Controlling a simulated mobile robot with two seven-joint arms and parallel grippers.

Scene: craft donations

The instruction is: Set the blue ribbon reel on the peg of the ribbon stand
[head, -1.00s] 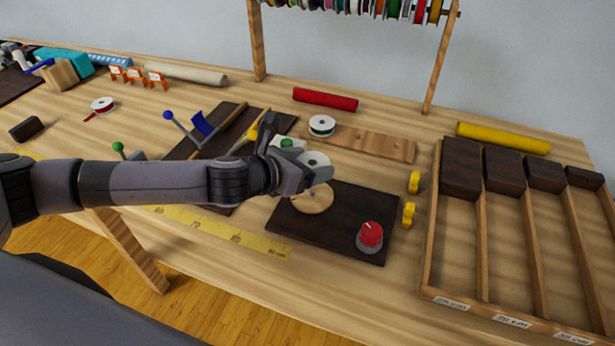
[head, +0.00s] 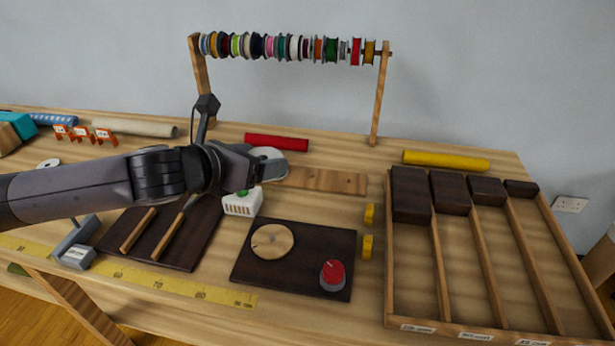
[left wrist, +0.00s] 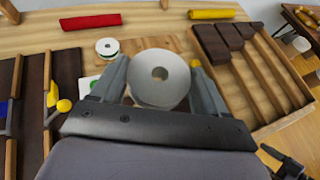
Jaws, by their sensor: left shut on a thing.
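My left gripper (head: 272,160) is shut on a white-flanged reel (left wrist: 160,82), held up with its round face and centre hole towards the wrist camera. The ribbon colour on this reel does not show. In the left wrist view the two fingers grip it from either side. Beyond it lies a bare wooden plank (head: 325,181), perhaps the base of the ribbon stand. Another white reel with green ribbon (left wrist: 107,47) sits at the plank's left part in the left wrist view. I cannot make out the peg.
A dark board (head: 295,285) bears a wooden disc (head: 272,240) and a red knob (head: 332,274). A compartment tray (head: 390,275) stands at the right. Red (head: 276,142) and yellow (head: 445,160) rolls lie at the back, before a rack of reels (head: 290,46).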

